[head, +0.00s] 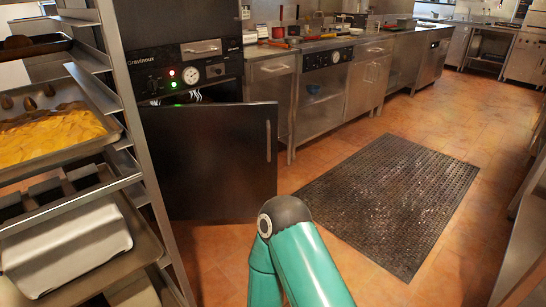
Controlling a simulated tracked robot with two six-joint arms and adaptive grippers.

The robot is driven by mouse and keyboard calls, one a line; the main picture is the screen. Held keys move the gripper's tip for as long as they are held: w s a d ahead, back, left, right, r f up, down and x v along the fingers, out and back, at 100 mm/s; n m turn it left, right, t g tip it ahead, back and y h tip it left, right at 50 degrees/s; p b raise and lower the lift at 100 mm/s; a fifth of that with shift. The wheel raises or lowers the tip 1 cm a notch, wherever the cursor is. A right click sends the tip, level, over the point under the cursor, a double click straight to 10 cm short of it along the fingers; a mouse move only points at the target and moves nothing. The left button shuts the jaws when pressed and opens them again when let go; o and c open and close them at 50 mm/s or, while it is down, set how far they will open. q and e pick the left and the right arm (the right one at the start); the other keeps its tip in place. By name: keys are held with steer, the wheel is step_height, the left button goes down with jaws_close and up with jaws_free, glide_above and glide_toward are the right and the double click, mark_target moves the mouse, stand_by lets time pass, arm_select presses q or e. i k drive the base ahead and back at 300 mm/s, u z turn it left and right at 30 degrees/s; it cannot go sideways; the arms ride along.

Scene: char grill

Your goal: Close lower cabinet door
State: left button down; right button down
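The lower cabinet door (208,160) is a black panel with a vertical silver handle (268,141) near its right edge. It stands open, swung out from the black cabinet (180,28) at the back left. A dark gap with pale shapes inside shows above the door's top edge. The door hides most of the lower opening. A teal arm link of mine with a dark rounded joint rises from the bottom middle, in front of and below the door's right side. Neither of my grippers is in view.
A control panel (187,76) with a gauge and lit lamps sits above the door. A metal rack (120,90) with food trays stands close on the left. Steel counters (325,85) run along the back. A black floor mat (395,195) lies to the right on open tiled floor.

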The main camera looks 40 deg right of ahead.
mark_target(210, 162)
steer(key=z, duration=0.15)
steer(key=k, duration=0.35)
steer(key=u, duration=0.95)
steer(key=i, duration=0.1)
steer(key=z, duration=2.7)
steer(key=i, duration=1.15)
steer(key=u, duration=3.7)
steer(key=k, duration=0.15)
steer(key=z, duration=2)
